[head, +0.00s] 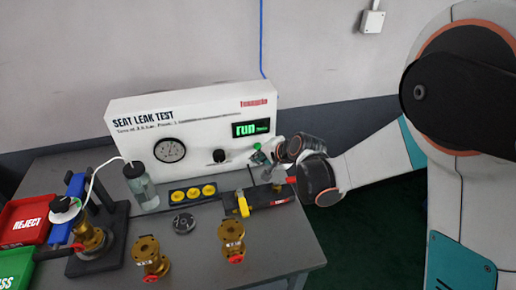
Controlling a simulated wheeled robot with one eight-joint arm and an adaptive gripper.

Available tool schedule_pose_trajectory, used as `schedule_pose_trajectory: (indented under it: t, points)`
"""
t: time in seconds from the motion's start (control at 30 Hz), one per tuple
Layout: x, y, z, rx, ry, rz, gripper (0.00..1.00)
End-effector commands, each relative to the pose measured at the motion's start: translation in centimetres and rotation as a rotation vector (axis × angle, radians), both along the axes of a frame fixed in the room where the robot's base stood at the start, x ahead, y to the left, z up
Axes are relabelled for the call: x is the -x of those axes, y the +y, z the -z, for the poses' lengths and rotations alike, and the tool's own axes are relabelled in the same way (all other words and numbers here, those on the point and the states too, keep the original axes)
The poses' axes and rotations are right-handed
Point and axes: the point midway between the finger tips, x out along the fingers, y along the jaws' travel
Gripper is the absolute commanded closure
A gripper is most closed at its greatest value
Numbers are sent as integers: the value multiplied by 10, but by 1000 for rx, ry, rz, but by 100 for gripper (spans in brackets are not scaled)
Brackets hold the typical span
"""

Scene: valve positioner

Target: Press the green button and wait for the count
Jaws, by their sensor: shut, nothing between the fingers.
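The white SEAT LEAK TEST panel (190,135) stands at the back of the grey table. Its display (253,128) reads "run" in green letters, with smaller text beside it too small to read. A green button (257,147) shows at the panel's lower right, partly hidden by my gripper. My gripper (270,174) is shut and empty, right in front of the panel's lower right corner by the green button. I cannot tell whether the fingertips touch the button.
A round gauge (170,150) and a black knob (219,156) are on the panel. In front are a clear bottle (142,187), brass valves (151,259), a yellow-handled fixture (243,204) and a clamp stand (98,262). Red REJECT (25,221) and green (15,268) bins stand left.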

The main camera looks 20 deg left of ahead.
Motion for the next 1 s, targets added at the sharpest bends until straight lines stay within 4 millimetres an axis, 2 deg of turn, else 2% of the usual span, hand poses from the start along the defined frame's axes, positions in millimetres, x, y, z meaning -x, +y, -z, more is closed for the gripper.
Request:
schedule_pose_trajectory:
  t: [0.27, 0.8, 1.0]
  points:
    - [3, -2, 0, 0, 0, 0, 100]
    - [42, -25, 0, 0, 0, 0, 100]
    - [43, -26, 0, 0, 0, 0, 100]
